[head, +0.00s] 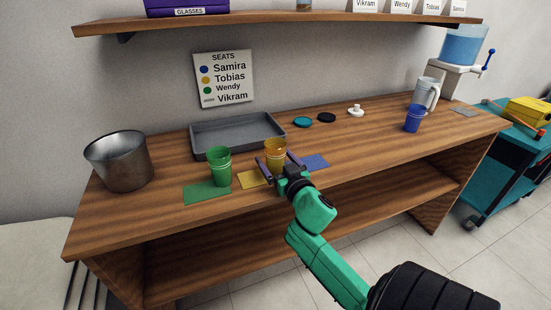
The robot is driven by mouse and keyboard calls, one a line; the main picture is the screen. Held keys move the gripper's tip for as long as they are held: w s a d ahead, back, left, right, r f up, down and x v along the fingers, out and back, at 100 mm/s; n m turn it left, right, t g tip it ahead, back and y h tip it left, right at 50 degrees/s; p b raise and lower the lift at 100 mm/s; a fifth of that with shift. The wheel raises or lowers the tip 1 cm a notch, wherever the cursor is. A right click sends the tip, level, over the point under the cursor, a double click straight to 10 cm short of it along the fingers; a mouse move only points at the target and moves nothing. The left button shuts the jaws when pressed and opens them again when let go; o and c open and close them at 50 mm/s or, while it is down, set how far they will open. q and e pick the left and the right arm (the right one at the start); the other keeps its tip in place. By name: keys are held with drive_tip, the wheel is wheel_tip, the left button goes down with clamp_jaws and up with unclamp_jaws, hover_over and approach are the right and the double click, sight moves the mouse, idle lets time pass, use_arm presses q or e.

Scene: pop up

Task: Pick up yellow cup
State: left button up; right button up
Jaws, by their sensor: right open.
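The yellow cup (275,151) stands upright on the wooden table, in front of the grey tray, near the yellow mat. My right gripper (276,160) is at the cup with its fingers apart, one on each side of it. The cup's lower part is partly hidden by the gripper, and I cannot tell whether the fingers touch it. The yellow mat (252,179) lies just left of the gripper. My left gripper is not in view.
The grey tray (207,152) lies behind. A metal bucket (119,162) is at the left. A blue mat (315,162) and several lids lie to the right. A blue cup (413,118) stands farther right.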

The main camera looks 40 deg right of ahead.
drive_tip(key=c, duration=1.5)
drive_tip(key=shift+r, duration=0.1)
